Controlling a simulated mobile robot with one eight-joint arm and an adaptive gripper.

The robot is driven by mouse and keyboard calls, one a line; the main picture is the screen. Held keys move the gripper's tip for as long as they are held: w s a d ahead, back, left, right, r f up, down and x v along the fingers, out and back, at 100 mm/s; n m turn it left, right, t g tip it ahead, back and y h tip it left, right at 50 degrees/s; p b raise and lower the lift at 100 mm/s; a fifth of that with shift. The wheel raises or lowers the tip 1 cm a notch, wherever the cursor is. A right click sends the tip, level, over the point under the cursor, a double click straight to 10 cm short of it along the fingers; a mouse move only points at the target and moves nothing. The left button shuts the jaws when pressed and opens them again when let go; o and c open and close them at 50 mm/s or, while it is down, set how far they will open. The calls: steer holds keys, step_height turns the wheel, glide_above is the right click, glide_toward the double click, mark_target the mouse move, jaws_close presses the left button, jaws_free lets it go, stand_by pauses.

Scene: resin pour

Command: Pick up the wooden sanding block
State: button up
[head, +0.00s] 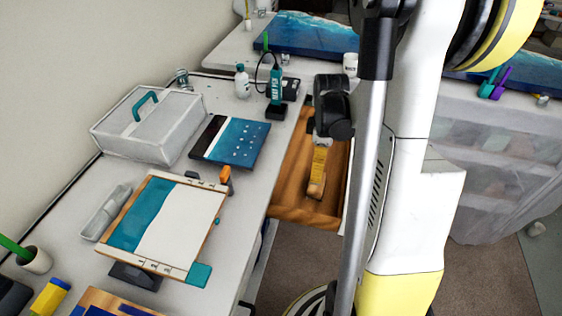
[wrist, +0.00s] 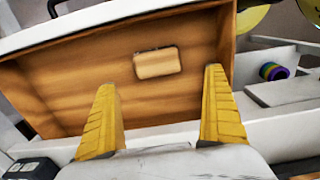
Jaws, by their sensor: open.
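The wooden sanding block (wrist: 158,63) is a small, light tan block with rounded edges. In the wrist view it lies on the bottom of an open wooden drawer (wrist: 60,85), toward the middle right. My gripper (wrist: 160,105) has two yellow ridged fingers, spread wide apart with nothing between them. The block shows beyond the fingertips, between them in the picture and apart from both. In the head view my gripper (head: 318,180) hangs over the same drawer (head: 290,180). The block cannot be made out there; my arm covers part of the drawer.
The drawer's walls surround the block. The worktable to the left holds a white case (head: 150,125) with a teal handle, a blue panel (head: 232,141) and a framed board (head: 165,225).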

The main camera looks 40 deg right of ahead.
mark_target(316, 185)
steer(key=f+b, duration=0.1)
steer(key=f, duration=0.2)
steer(key=f+b, duration=0.1)
steer(key=f, duration=0.1)
steer(key=shift+d+f, duration=0.2)
steer(key=shift+f, duration=0.2)
steer(key=f+b, duration=0.1)
steer(key=f, duration=0.1)
steer(key=f+b, duration=0.2)
steer(key=f, duration=0.1)
steer(key=shift+w+d+f, duration=0.1)
steer(key=shift+w+f, duration=0.1)
steer(key=shift+f, duration=0.05)
steer(key=shift+r, duration=0.15)
steer(key=c, duration=1.1)
